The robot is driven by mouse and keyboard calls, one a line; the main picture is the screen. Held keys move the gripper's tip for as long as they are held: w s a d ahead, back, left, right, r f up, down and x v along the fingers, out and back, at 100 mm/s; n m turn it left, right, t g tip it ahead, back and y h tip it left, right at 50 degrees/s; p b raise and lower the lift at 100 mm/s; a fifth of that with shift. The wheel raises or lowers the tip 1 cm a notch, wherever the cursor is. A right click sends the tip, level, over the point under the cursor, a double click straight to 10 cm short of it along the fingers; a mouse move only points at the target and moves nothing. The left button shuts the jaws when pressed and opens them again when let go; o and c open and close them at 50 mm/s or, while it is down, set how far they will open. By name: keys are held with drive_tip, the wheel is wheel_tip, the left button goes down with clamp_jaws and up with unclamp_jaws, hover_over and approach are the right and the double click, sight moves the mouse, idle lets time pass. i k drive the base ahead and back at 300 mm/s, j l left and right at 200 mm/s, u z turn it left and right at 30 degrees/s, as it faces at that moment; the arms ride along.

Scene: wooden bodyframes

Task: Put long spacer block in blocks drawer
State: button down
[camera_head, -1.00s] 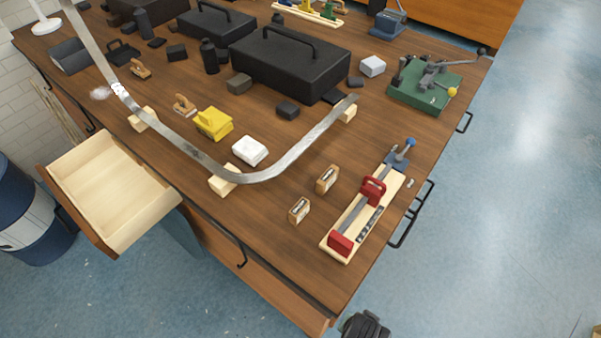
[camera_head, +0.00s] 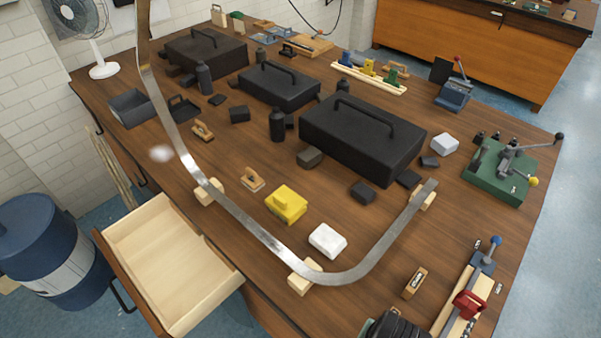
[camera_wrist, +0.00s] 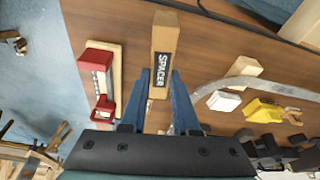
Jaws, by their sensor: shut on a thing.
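My gripper (camera_wrist: 160,78) has its blue fingers shut on a light wooden block (camera_wrist: 164,48) marked SPACER in the wrist view. The block stands out beyond the fingertips, with the tabletop behind it; I cannot tell whether it touches the table. The open drawer (camera_head: 122,275) at the lower left is pale inside and looks empty.
A bent metal strip (camera_head: 250,229) on wooden supports curves across the table between my arm and the drawer. A red-clamped fixture (camera_head: 468,304) stands at the right edge. A white block (camera_head: 327,240), yellow block (camera_head: 287,204) and black cases (camera_head: 362,135) lie beyond.

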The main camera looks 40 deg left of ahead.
sight(164, 269)
drive_tip(key=j+u, duration=0.15)
drive_tip(key=j, duration=0.65)
drive_tip(key=j+u, duration=0.15)
drive_tip(key=j, duration=0.6)
drive_tip(key=i+j+u, duration=0.1)
drive_tip(key=j, duration=0.7)
